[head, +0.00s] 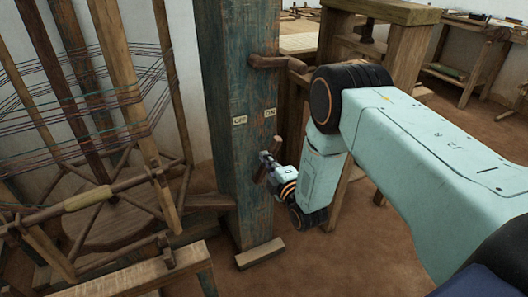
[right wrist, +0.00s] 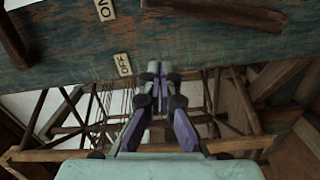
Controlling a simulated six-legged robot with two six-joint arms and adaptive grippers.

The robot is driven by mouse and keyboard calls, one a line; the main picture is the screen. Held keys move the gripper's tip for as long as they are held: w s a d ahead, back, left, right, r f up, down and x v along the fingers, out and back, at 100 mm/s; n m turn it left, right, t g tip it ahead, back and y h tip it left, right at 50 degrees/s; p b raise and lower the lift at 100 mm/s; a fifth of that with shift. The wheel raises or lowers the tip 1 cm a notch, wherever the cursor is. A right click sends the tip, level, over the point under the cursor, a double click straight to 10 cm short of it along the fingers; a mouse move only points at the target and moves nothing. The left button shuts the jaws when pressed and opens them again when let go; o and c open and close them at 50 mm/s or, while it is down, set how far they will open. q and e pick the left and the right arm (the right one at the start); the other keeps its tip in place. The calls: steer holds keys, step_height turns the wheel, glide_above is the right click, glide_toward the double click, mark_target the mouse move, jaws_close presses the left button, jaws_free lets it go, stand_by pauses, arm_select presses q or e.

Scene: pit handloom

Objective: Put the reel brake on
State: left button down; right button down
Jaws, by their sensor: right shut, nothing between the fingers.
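The blue-green post (head: 230,140) stands in the middle of the head view. It carries an OFF label (head: 239,120) on the left and an ON label (head: 270,113) on the right. A short wooden lever (head: 260,174) sits below them; its upper end lies under the ON label. In the right wrist view this lever (right wrist: 215,13) points at the ON label (right wrist: 105,10), away from the OFF label (right wrist: 122,65). My right gripper (head: 268,162) is beside the lever, shut and empty. Its fingertips (right wrist: 158,72) appear clear of the lever. My left gripper is out of view.
The wooden reel (head: 110,210) with strung threads fills the left side. Another wooden handle (head: 272,62) juts from the post above the labels. A wooden frame (head: 395,45) stands behind my right arm. Bare floor (head: 375,250) shows below the arm.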

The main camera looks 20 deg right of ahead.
steer(key=s+p, duration=0.1)
steer(key=s, duration=0.5)
steer(key=shift+s+d+p, duration=0.3)
steer(key=shift+s+p, duration=0.1)
steer(key=shift+a, duration=0.1)
